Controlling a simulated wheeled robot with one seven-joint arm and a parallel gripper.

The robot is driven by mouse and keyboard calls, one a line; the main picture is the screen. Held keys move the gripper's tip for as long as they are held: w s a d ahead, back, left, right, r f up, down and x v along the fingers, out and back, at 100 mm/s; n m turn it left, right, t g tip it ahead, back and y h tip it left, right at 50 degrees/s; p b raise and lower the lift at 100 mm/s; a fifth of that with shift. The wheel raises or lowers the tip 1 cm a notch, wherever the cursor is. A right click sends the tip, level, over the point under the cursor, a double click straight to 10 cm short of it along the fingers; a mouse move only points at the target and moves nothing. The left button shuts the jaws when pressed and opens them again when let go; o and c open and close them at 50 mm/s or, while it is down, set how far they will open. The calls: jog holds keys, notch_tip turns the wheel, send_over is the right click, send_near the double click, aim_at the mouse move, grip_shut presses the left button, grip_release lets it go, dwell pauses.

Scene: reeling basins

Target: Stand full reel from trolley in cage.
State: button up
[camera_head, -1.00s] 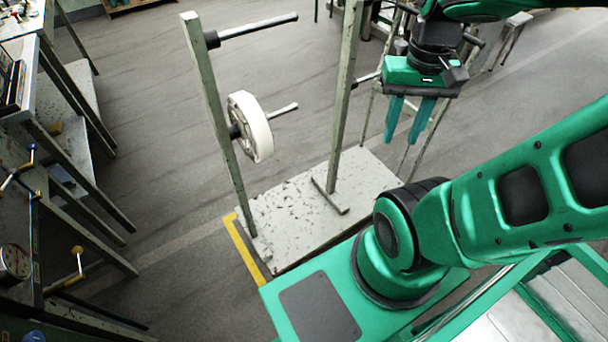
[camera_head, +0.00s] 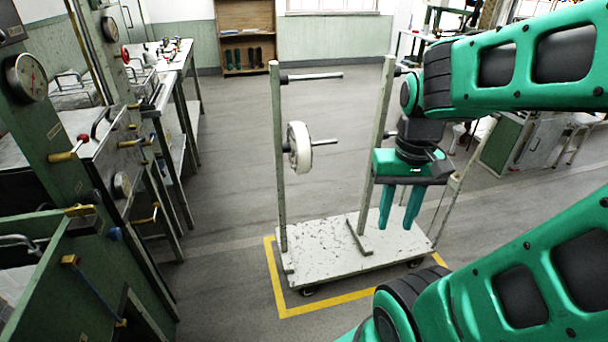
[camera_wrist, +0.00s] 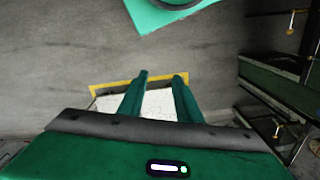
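The trolley is a wheeled rack with a speckled white deck (camera_head: 325,255), grey posts (camera_head: 279,170) and several horizontal pegs. A full white reel (camera_head: 300,148) hangs on a lower peg at the left post. The upper peg (camera_head: 312,77) on that post is bare. My gripper (camera_head: 398,222) points down at the trolley's right side, to the right of the reel and apart from it. In the wrist view its two fingers (camera_wrist: 160,76) stand apart with nothing between them. The trolley deck (camera_wrist: 150,102) shows beyond them. I cannot make out a cage in these frames.
A yellow floor outline (camera_head: 273,275) surrounds the trolley. Green basin machines with gauges (camera_head: 27,77) and levers stand along the left. A brown shelf (camera_head: 247,38) stands at the back wall. Open grey floor lies behind and left of the trolley.

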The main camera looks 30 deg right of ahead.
jog(key=shift+s+a, duration=0.1)
jog(key=shift+a, duration=0.2)
jog(key=o, duration=0.7)
jog(key=shift+s+r, duration=0.15)
jog(key=shift+s, duration=0.15)
jog(key=o, duration=0.3)
jog(key=w+d+f+n+t+h, duration=0.1)
jog(key=w+d+f+t, duration=0.1)
jog(key=w, duration=0.5)
jog(key=w+d+f+n+t+h, duration=0.1)
jog(key=w+d+f+t, duration=0.1)
jog(key=w, duration=0.6)
jog(key=w+d+f+t+h, duration=0.1)
jog(key=w+d+f, duration=0.1)
jog(key=w, duration=0.5)
jog(key=shift+w+f+n+t, duration=0.2)
jog(key=shift+f+n+t, duration=0.15)
jog(key=shift+n+t, duration=0.05)
jog(key=shift+o, duration=0.2)
jog(key=t+h, duration=0.1)
jog(key=t, duration=0.8)
send_near(305, 155)
jog(key=shift+n, duration=0.3)
jog(key=shift+x, duration=5.95)
